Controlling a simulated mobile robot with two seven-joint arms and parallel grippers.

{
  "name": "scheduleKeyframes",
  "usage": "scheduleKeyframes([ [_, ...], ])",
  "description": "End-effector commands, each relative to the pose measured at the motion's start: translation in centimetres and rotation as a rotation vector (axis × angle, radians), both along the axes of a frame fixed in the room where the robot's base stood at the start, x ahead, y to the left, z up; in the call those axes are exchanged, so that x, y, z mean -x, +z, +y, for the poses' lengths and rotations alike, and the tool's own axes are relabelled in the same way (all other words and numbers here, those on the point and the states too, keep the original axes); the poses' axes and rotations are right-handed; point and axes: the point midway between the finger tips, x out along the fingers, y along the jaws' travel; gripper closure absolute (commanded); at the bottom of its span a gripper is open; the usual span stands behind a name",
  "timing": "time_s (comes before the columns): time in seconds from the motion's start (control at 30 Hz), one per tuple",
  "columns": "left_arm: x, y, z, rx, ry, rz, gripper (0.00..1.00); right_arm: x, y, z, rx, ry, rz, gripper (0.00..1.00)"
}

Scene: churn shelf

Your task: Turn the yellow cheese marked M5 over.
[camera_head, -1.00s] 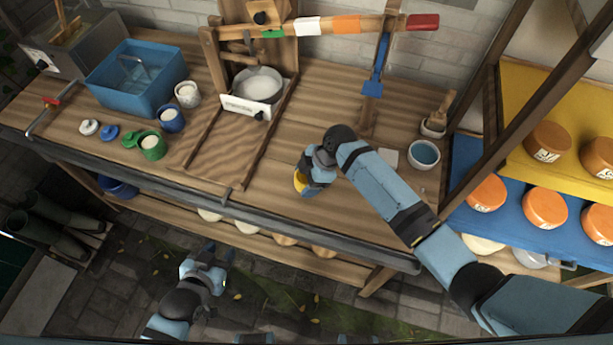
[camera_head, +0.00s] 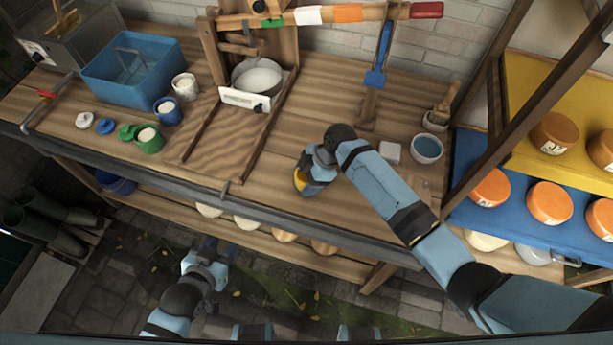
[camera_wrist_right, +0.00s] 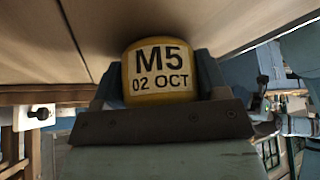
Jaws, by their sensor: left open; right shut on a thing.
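The yellow cheese (camera_head: 301,180) is on the worktop near its front edge, mostly hidden by my right gripper (camera_head: 310,181). In the right wrist view the cheese (camera_wrist_right: 160,72) sits between the two fingers, with its label "M5 02 OCT" facing the camera. My right gripper (camera_wrist_right: 158,85) is shut on it. In that view the cheese is close against the wooden surface; whether it touches cannot be told. My left gripper (camera_head: 212,250) is open and empty, low in front of the bench, over the paving.
Orange cheeses (camera_head: 549,203) sit on the blue shelf at right. The worktop (camera_head: 330,95) behind my right gripper is clear.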

Motion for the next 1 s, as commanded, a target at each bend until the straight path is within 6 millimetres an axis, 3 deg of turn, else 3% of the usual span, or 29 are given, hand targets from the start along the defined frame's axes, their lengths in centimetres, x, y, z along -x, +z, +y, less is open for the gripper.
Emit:
scheduleKeyframes([
  [0.47,0.08,-0.45,0.17,-0.004,0.002,0.004,0.57,-0.03,-0.31,0.0,0.0,0.0,-0.001,0.64],
  [0.5,0.08,-0.45,0.17,-0.004,0.002,0.004,0.57,-0.03,-0.31,0.0,0.0,0.0,-0.001,0.26],
  [0.6,0.09,-0.44,0.15,-0.003,0.001,0.004,0.57,-0.03,-0.31,0.0,0.0,0.0,-0.001,0.03],
  [1.0,0.12,-0.47,-0.05,0.0,-0.002,0.005,0.57,-0.17,0.35,-0.45,0.0,0.0,-0.002,0.03],
])
